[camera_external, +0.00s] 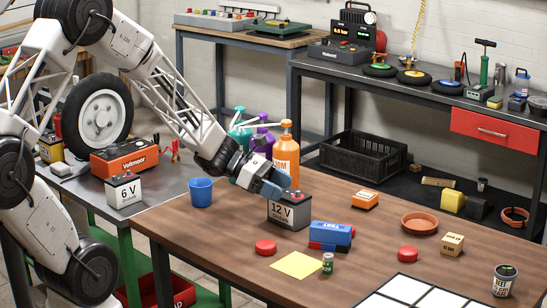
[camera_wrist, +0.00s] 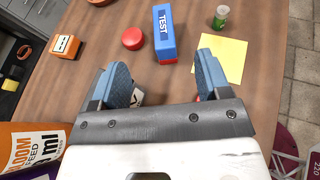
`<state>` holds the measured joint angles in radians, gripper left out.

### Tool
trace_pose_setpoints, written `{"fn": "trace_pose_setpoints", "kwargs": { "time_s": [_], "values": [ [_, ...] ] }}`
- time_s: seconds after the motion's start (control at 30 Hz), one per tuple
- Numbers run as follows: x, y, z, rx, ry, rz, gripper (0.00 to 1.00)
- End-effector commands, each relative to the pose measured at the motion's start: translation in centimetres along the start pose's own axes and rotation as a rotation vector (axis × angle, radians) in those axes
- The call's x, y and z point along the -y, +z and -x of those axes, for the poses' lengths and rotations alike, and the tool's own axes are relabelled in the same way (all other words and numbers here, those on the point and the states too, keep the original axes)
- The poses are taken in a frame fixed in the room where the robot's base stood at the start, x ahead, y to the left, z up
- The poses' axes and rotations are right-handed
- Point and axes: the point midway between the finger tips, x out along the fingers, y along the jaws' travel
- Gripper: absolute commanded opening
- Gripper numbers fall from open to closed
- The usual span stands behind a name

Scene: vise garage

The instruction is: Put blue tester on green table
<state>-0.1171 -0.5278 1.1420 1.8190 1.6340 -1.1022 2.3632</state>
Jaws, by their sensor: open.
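The blue tester (camera_external: 331,234) is a blue box with a TEST label and a red lower part, resting on the brown wooden table (camera_external: 215,238). In the wrist view the tester (camera_wrist: 165,32) lies beyond my fingertips, roughly between their lines. My gripper (camera_external: 272,186) is open above the 12 V battery (camera_external: 289,210), left of and behind the tester; its fingers (camera_wrist: 162,64) hold nothing. Whether they touch the battery is unclear, as the gripper hides much of it in the wrist view. The green-legged table (camera_external: 88,196) with a grey top stands at the left.
A blue cup (camera_external: 200,191) and an orange bottle (camera_external: 286,155) stand near my gripper.

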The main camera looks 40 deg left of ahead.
Motion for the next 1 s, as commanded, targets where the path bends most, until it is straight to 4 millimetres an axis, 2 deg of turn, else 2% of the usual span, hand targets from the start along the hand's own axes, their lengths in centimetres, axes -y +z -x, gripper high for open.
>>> {"fn": "trace_pose_setpoints", "kwargs": {
  "time_s": [0.17,0.57,0.83,1.0],
  "values": [
    [0.0,2.8,1.1,0.0,0.001,-0.004,0.7],
    [-2.9,4.0,0.4,0.018,0.147,0.118,0.7],
    [-6.2,5.2,-0.1,0.048,0.324,0.289,0.7],
    [-9.2,6.0,-0.1,0.085,0.501,0.497,0.7]
  ]
}}
